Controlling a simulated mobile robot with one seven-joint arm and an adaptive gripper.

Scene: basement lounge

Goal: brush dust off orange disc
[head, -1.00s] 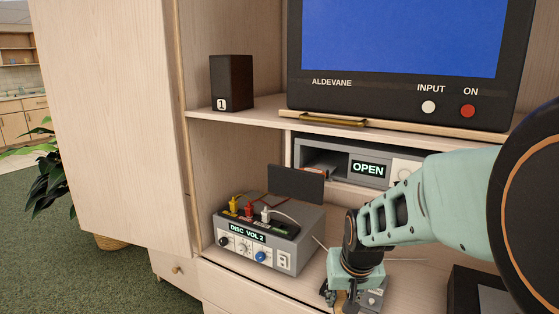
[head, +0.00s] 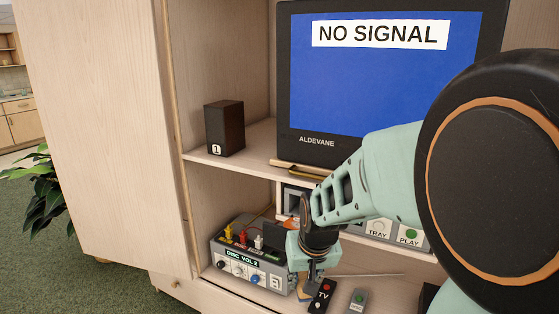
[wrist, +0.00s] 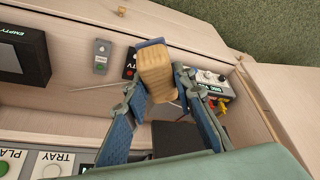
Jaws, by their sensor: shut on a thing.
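My gripper (head: 308,280) is low in front of the shelf, just right of the grey DISC VOL 2 box. In the wrist view its two blue-padded fingers (wrist: 160,90) are closed on a pale wooden block (wrist: 156,75) with a blue-grey far edge. The block may be a brush; no bristles can be made out.
The DISC VOL 2 box (head: 240,262) has coloured plugs and knobs. A black TV remote (head: 321,297) and a grey remote (head: 357,300) lie on the lower shelf. Above stand a speaker (head: 225,128) and a television (head: 302,155) reading NO SIGNAL. A black EMPTY box (wrist: 20,55) stands in the wrist view.

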